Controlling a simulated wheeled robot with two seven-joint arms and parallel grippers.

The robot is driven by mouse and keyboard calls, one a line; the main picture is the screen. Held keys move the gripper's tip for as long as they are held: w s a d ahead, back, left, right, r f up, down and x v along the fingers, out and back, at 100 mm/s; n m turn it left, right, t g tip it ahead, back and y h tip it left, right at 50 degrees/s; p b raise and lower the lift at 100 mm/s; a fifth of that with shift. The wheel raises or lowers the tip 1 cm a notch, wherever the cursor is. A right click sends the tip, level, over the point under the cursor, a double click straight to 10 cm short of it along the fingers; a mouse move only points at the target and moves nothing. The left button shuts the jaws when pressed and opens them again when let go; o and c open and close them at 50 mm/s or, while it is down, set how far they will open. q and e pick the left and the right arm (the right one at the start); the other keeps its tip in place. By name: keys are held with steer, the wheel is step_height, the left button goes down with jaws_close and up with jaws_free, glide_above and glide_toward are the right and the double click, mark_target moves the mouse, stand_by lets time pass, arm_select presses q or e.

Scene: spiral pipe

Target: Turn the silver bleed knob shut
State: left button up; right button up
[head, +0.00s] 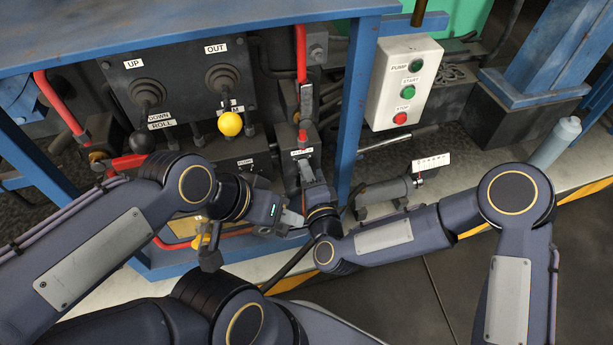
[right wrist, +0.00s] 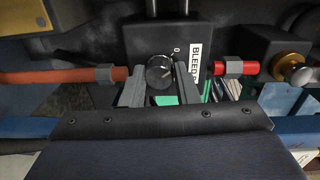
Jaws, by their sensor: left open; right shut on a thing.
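The bleed knob (right wrist: 159,72) is a round dark-and-silver dial on a black block labelled BLEED in the right wrist view. A small 0 mark is above it. My right gripper (right wrist: 161,88) has a finger on each side of the knob and is shut on it. In the head view my right gripper (head: 305,176) reaches up to the front of the small block (head: 301,155), and the knob itself is hidden there. My left gripper (head: 292,218) is open and empty, lower and just left of my right wrist, apart from the knob.
A lever panel (head: 187,85) with black and yellow (head: 229,123) ball levers is up left. Red hoses run by the block. A bottle (head: 556,142) stands far right. My two wrists are close together.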

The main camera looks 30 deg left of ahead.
steer(key=shift+s+n, duration=0.1)
steer(key=shift+n, duration=0.7)
steer(key=shift+b, duration=0.3)
steer(key=o, duration=1)
steer(key=p+v, duration=0.1)
steer(key=v, duration=0.6)
steer(key=shift+s+d, duration=0.25)
